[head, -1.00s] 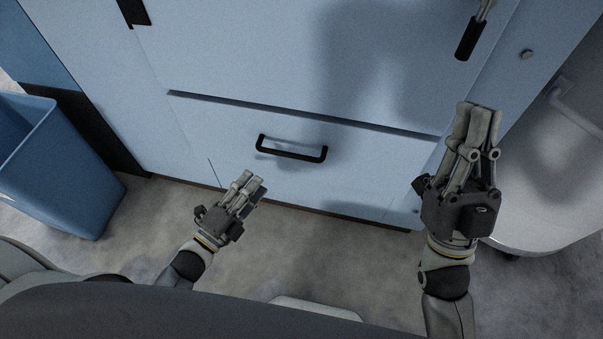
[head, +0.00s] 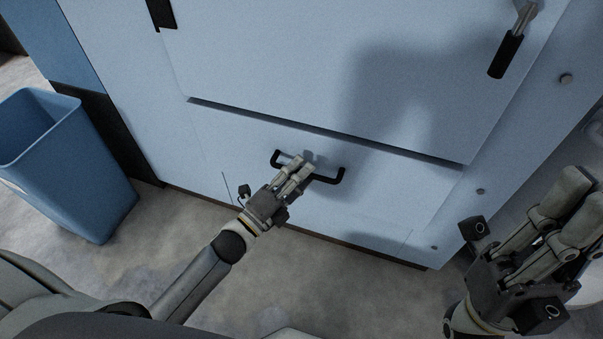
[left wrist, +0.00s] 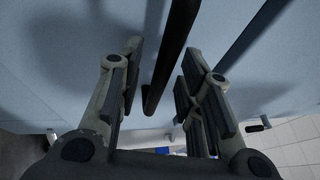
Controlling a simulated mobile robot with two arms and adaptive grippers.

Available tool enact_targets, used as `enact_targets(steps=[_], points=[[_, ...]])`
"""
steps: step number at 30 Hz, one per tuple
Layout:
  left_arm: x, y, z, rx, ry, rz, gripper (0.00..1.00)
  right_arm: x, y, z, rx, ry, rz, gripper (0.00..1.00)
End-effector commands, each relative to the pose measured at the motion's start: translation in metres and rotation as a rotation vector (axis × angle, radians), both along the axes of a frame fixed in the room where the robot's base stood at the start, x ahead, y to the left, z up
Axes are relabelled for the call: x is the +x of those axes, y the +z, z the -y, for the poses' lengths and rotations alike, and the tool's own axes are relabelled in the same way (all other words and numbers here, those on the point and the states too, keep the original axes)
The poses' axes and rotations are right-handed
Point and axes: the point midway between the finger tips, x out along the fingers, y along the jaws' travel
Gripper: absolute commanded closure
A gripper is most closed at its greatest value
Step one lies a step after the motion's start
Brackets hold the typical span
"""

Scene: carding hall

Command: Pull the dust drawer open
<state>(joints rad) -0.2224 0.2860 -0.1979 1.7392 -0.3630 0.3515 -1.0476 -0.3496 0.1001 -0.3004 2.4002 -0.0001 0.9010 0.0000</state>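The dust drawer (head: 400,192) is the low pale blue panel under a dark seam, and its front looks flush with the machine. Its black bar handle (head: 330,179) is partly hidden behind my left gripper (head: 302,166). In the left wrist view the handle (left wrist: 172,55) runs between the two fingers of the left gripper (left wrist: 160,70). There is a gap on each side of the bar, so the fingers are open and not clamped on it. My right gripper (head: 578,205) is at the right edge, away from the drawer; its finger gap is unclear.
A blue bin (head: 75,165) stands on the floor at the left. A black-gripped lever (head: 506,55) hangs on the upper right of the machine. Part of a pale rounded object (head: 590,285) shows behind my right gripper. The floor in front of the drawer is clear.

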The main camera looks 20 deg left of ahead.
Motion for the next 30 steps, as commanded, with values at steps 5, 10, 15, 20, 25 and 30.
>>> enact_targets(steps=[5, 10, 15, 20, 25, 30], points=[[0.0058, 0.0011, 0.0030, 0.000, 0.000, -0.001, 0.67, 0.0002, -0.0016, -0.0001, 0.000, 0.000, -0.001, 1.00], [0.0058, 0.0012, 0.0030, 0.000, 0.000, -0.001, 0.67, 0.0002, -0.0014, -0.0002, 0.000, 0.000, -0.001, 1.00], [0.0057, 0.0013, 0.0029, 0.000, 0.000, -0.001, 0.83, 0.0003, -0.0015, -0.0002, -0.001, 0.000, -0.002, 1.00], [0.0056, 0.0011, 0.0028, 0.000, 0.000, -0.001, 1.00, 0.0003, -0.0015, -0.0002, -0.001, 0.000, -0.002, 1.00], [0.0056, 0.0010, 0.0028, 0.000, 0.000, -0.001, 1.00, 0.0004, -0.0015, -0.0001, -0.001, 0.000, -0.002, 1.00], [0.0050, 0.0011, 0.0028, 0.000, 0.000, -0.001, 1.00, 0.0004, -0.0011, -0.0001, -0.001, 0.000, -0.002, 1.00]])
